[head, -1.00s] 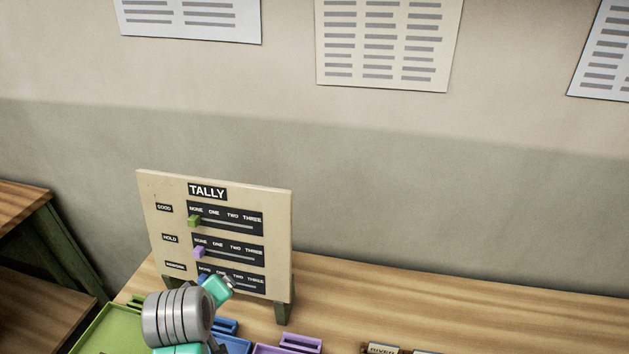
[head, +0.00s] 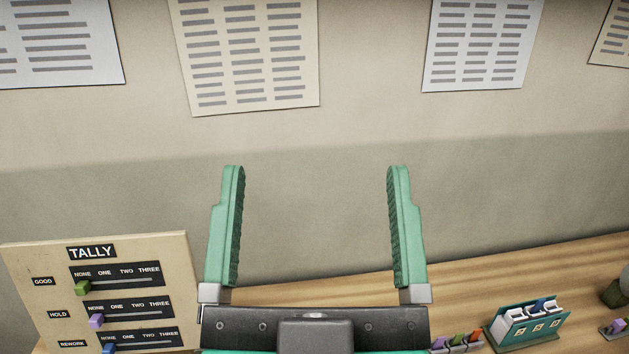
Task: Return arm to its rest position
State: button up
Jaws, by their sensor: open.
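My gripper (head: 314,180) is in the middle of the head view, its two green fingers pointing up and spread wide apart. Nothing is between the fingers; the wall shows through the gap. The gripper is raised in front of the bench and wall, and its dark palm hides part of the bench. The rest of my arm is below the picture and hidden.
A TALLY board (head: 150,262) stands at the left, with green (head: 82,288), purple (head: 96,321) and blue sliders at the NONE end. A teal holder (head: 530,322) with white slots stands on the wooden bench (head: 470,285) at the right. Paper sheets (head: 250,50) hang on the wall.

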notch_tip(320, 180, up, 24)
jog(key=p, duration=2.3)
jog(key=shift+a, duration=0.1)
